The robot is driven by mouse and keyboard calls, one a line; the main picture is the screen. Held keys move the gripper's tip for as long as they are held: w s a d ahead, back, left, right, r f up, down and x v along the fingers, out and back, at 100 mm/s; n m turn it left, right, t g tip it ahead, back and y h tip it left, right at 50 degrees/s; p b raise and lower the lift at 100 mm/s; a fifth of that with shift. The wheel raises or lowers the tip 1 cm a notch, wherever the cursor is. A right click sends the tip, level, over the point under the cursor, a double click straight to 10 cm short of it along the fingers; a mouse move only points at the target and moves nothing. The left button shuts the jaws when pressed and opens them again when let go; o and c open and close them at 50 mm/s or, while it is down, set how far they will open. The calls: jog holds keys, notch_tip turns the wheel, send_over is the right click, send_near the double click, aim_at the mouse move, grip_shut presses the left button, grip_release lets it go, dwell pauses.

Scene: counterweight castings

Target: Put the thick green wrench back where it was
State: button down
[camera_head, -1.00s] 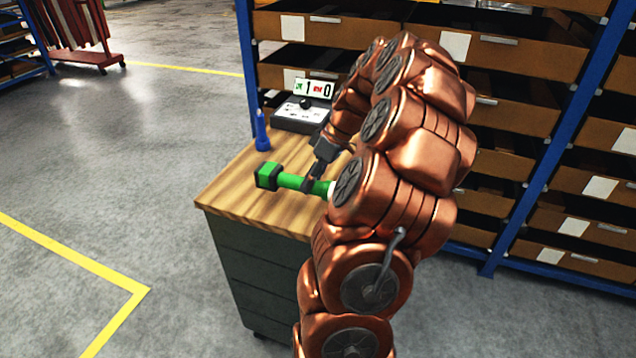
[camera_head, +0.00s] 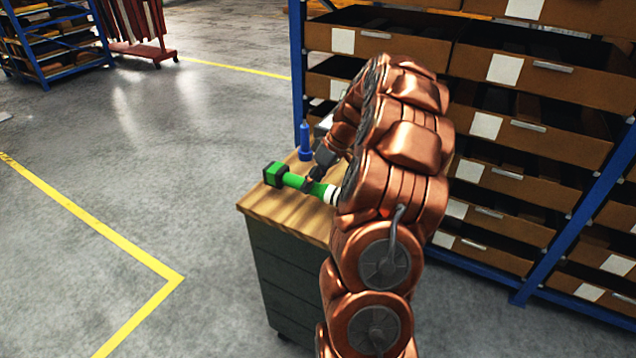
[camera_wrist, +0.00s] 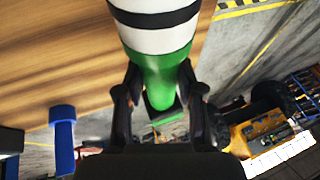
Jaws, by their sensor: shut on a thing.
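The thick green wrench (camera_head: 297,182) has a dark-tipped green head at its left end and a white band toward its right end. My gripper (camera_head: 312,184) is shut around its green shaft, over the wooden top of the workbench (camera_head: 262,205). In the wrist view the wrench (camera_wrist: 157,66) runs between both fingers of my gripper (camera_wrist: 158,90), with its white and black bands near the camera. The wooden top (camera_wrist: 60,50) shows beneath it. My arm hides the wrench's right end in the head view. I cannot tell whether the wrench touches the top.
A blue bottle-like object (camera_head: 305,142) stands at the bench's back; a blue piece (camera_wrist: 63,140) also shows in the wrist view. A shelf rack (camera_head: 540,110) with brown bins stands behind and right. The floor (camera_head: 100,190) to the left is clear.

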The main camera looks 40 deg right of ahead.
jog(key=shift+f+p, duration=0.6)
jog(key=shift+f, duration=1.05)
jog(key=shift+f, duration=0.1)
jog(key=c, duration=0.7)
grip_release()
jog(key=shift+s, duration=0.1)
jog(key=shift+d+r, duration=0.25)
jog(key=shift+r, duration=0.15)
jog(key=b+v, duration=0.3)
jog(key=v, duration=0.8)
jog(key=shift+s+r, duration=0.1)
